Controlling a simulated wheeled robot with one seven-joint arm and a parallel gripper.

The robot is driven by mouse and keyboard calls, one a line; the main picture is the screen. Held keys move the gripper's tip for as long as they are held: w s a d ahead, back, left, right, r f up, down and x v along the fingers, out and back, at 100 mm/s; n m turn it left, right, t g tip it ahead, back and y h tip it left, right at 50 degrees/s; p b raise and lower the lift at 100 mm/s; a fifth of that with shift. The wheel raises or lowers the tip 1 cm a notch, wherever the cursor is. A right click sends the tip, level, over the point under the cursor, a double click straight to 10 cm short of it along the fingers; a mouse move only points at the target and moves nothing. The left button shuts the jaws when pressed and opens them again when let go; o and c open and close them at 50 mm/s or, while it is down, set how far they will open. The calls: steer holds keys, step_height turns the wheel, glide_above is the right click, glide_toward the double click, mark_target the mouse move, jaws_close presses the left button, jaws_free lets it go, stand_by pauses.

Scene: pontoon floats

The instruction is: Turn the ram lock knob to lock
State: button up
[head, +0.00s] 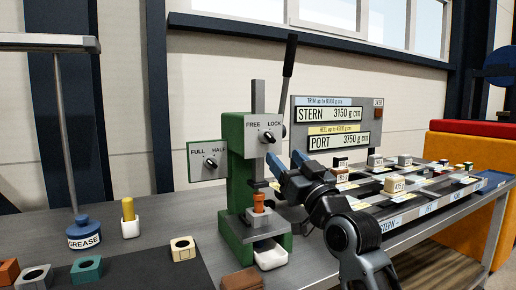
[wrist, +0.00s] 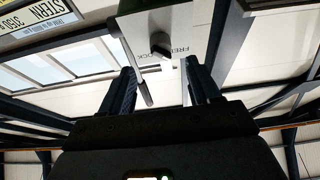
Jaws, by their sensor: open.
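The ram lock knob (head: 268,137) is a small dark knob on a grey plate marked FREE at left and LOCK at right, on the upper front of the green press (head: 232,160). I cannot tell clearly which mark it points to. My gripper (head: 283,157) is open, its blue fingers a little below and to the right of the knob. In the wrist view, the knob (wrist: 160,46) shows beyond and between the fingertips of my gripper (wrist: 162,75), apart from them, with nothing held.
A FULL/HALF knob plate (head: 208,161) is on the press's left. The press lever (head: 289,72) rises behind. An orange piece (head: 258,201) stands under the ram. A sign board (head: 338,122) and weight trays (head: 400,198) are at right. A grease pot (head: 84,234) stands at left.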

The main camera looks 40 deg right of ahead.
mark_target(270, 141)
steer(key=p+x, duration=0.2)
steer(key=x, duration=0.4)
steer(key=shift+w+r, duration=0.25)
steer(key=shift+r, duration=0.05)
steer(key=shift+w+d+r, duration=0.2)
steer(key=shift+w+d, duration=0.05)
steer(key=shift+w, duration=0.4)
steer(key=shift+c, duration=0.2)
steer(key=c, duration=1)
